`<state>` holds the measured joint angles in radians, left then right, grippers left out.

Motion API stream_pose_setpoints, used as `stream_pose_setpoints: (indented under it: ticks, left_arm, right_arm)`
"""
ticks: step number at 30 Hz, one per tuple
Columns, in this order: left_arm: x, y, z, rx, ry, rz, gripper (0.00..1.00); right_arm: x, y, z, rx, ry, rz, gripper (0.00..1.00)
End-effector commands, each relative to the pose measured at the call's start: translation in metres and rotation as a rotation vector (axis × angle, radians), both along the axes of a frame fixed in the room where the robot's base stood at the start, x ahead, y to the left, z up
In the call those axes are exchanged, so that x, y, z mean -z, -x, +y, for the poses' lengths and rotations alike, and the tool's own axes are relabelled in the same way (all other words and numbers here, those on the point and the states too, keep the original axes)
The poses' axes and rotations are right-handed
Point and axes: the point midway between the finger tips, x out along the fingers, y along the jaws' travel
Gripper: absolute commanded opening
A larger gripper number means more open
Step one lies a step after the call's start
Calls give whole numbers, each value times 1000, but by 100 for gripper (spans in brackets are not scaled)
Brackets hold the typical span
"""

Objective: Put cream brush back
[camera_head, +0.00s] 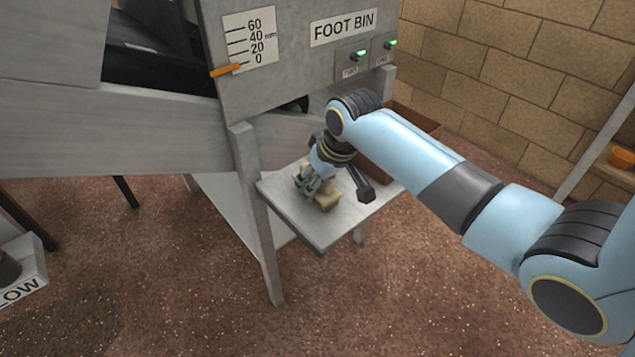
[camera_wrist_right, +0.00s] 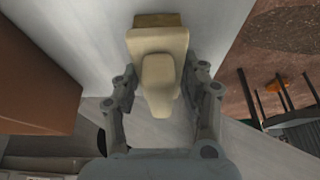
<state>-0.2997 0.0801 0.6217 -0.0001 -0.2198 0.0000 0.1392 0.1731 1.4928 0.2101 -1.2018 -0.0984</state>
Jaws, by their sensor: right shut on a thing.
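The cream brush (camera_head: 326,202) is at the small grey shelf (camera_head: 343,229) below the foot bin. In the right wrist view the cream brush (camera_wrist_right: 158,82) lies between the two fingers, with a brownish strip at its far end. My right gripper (camera_head: 312,187) reaches down over the shelf and is shut on the brush; it also shows in the right wrist view (camera_wrist_right: 160,95). I cannot tell whether the brush touches the shelf. My left gripper is not in view.
A brown box (camera_head: 375,165) stands at the back of the shelf, close to my right wrist. The grey foot bin (camera_head: 300,60) rises behind. A "LOW" sign (camera_head: 22,290) is at the far left. An orange bowl (camera_head: 621,156) sits at the far right. Brown floor lies open in front.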

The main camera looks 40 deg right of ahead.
Motion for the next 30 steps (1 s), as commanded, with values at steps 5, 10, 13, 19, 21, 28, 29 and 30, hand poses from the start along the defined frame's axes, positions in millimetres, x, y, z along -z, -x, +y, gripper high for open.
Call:
stream_pose_setpoints:
  ticks: [5,10,13,19,21,28,29,30]
  left_arm:
    - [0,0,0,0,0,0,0]
    - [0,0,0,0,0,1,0]
    - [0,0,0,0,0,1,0]
    - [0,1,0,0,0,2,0]
    - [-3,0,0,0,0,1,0]
    - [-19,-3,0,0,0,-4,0]
    - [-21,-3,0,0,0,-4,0]
    - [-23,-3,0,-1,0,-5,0]
  right_arm:
    - [2,0,0,0,0,1,43]
    - [2,0,0,0,0,1,65]
    - [2,0,0,0,0,0,65]
    - [-1,0,0,0,1,-1,65]
    - [-7,2,-1,0,1,-2,65]
    - [-51,20,-2,0,2,-2,65]
    - [-58,22,-2,0,2,-4,65]
    - [-67,26,-3,0,2,-3,65]
